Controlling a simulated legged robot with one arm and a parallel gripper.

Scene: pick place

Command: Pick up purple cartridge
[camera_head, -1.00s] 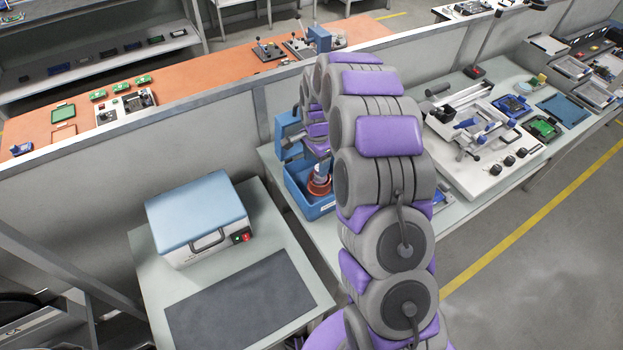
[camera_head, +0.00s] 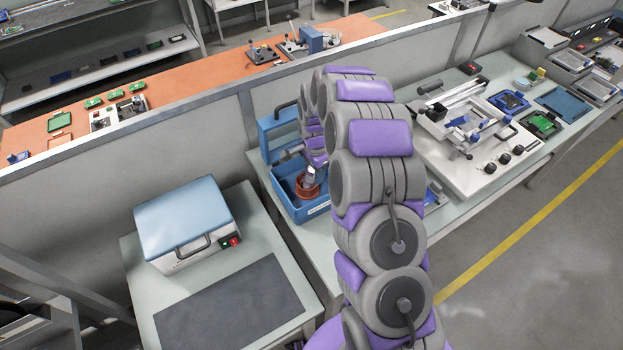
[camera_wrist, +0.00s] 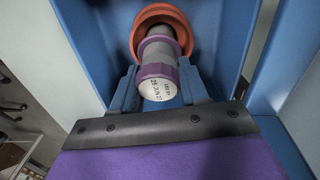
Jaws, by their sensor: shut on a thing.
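The purple cartridge (camera_wrist: 159,68) has purple bands, a grey body and a pale end with printed text, which faces the wrist camera. My gripper (camera_wrist: 159,83) is shut on it, with one blue-grey finger on each side. Beyond the cartridge is an orange-red ring (camera_wrist: 144,18); I cannot tell whether the cartridge still sits in it. The ring also shows in the head view (camera_head: 308,189), inside the open blue case (camera_head: 316,211). In the head view my arm hides part of the case and most of the gripper.
The case walls (camera_wrist: 81,40) stand close around the gripper. A white box with a light blue lid (camera_head: 187,218) and a dark mat (camera_head: 230,307) occupy the left table. A white fixture (camera_head: 470,140) and several small trays stand on the right table.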

